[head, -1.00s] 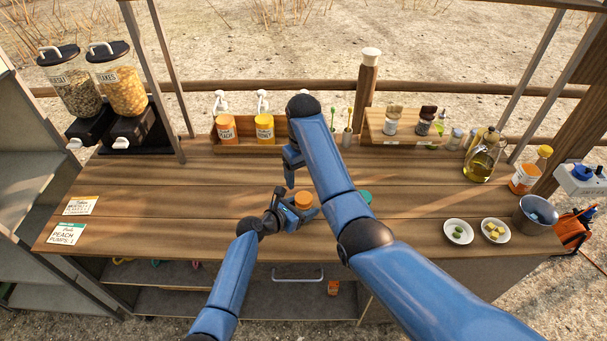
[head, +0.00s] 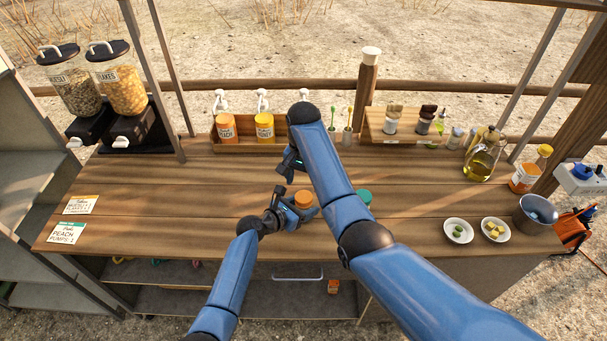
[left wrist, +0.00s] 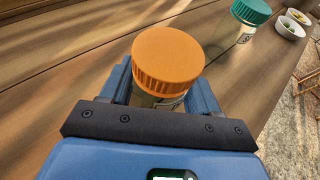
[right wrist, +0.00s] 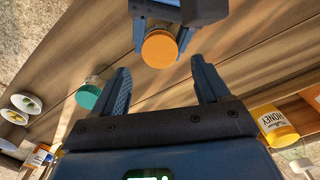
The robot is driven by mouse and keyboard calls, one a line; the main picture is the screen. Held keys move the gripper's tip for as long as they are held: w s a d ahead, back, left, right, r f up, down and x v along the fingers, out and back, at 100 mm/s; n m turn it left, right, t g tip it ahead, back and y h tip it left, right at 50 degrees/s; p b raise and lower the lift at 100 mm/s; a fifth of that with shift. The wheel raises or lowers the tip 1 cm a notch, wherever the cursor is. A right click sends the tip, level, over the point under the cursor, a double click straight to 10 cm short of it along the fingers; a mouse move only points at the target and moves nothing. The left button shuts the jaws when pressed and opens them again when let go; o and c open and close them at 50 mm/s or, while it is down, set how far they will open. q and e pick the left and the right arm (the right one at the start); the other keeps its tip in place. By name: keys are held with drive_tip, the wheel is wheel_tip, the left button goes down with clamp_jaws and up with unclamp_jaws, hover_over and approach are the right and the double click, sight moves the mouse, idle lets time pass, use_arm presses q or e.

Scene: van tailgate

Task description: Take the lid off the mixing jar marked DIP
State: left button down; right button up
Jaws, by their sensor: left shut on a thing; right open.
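A jar with an orange screw lid (head: 303,199) stands near the front middle of the counter. My left gripper (head: 294,213) is shut around its body below the lid, and the lid (left wrist: 168,60) is on in the left wrist view. Only a bit of the jar's label shows there, and I cannot read it. A second jar with a teal lid (head: 364,197) stands to the right, partly behind my right arm; its lid also shows in the right wrist view (right wrist: 88,98). My right gripper (head: 286,172) is open and empty, apart from the orange lid (right wrist: 160,47).
A wooden rack with PEACH (head: 226,128) and HONEY (head: 265,127) pump jars stands at the back. Two small bowls (head: 459,231) and a metal pot (head: 536,213) are at the right. Cards (head: 66,233) lie at the left. The left-middle counter is clear.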

sight(304, 197)
drive_tip(key=shift+f, duration=2.85)
drive_tip(key=c, duration=1.1)
drive_tip(key=n, duration=0.5)
drive_tip(key=shift+n, duration=0.3)
drive_tip(key=n, duration=0.5)
drive_tip(key=shift+r, duration=0.35)
drive_tip(key=shift+r, duration=0.75)
